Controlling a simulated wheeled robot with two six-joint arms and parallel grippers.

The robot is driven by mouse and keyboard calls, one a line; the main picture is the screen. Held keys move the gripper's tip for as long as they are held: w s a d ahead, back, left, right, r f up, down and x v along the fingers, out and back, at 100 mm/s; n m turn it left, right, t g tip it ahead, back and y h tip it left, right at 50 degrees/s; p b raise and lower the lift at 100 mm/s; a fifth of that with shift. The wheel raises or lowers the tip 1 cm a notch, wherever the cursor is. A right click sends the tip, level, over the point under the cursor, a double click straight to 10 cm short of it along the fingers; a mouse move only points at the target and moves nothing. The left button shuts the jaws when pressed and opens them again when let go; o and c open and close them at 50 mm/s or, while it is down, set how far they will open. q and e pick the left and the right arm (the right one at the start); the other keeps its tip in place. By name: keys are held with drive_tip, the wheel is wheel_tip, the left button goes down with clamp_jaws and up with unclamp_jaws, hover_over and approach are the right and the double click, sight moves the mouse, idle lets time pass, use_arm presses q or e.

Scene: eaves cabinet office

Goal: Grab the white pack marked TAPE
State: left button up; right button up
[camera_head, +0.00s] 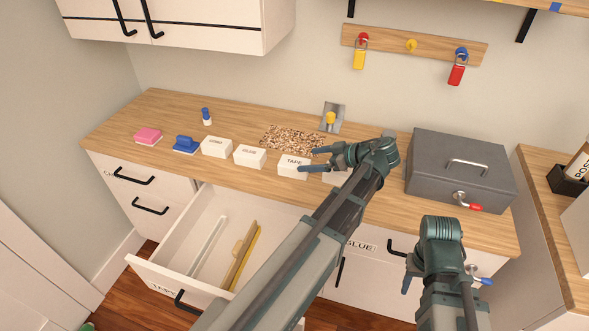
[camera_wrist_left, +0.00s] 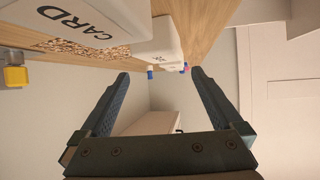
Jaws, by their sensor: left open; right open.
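The white pack marked TAPE (camera_head: 291,167) sits on the wooden counter in a row of white packs. My left gripper (camera_head: 307,160) is open and empty, its fingers pointing left at the pack's right end; the lower finger overlaps the pack's edge in the head view. I cannot tell whether it touches. In the left wrist view, the open fingers (camera_wrist_left: 160,78) have nothing between them. A pack marked CARD (camera_wrist_left: 85,20) is close at upper left, with another white pack (camera_wrist_left: 155,42) beyond, its label unreadable. My right gripper (camera_head: 445,283) is open and empty in front of the counter.
A GLUE pack (camera_head: 249,156) and another white pack (camera_head: 216,147) stand left of TAPE. A pack (camera_head: 335,176) is partly hidden by my left gripper. A grey cash box (camera_head: 462,170) stands right. An open drawer (camera_head: 165,270) juts out below the counter.

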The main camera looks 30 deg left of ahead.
sight(296, 162)
use_arm(q)
drive_tip(key=b+x, duration=0.1)
drive_tip(key=x, duration=0.1)
drive_tip(key=b+x, duration=0.2)
drive_tip(key=shift+a+f, duration=0.15)
drive_tip(key=shift+f, duration=0.45)
drive_tip(key=shift+a, duration=0.25)
drive_tip(key=shift+r, duration=0.1)
drive_tip(key=c, duration=1.3)
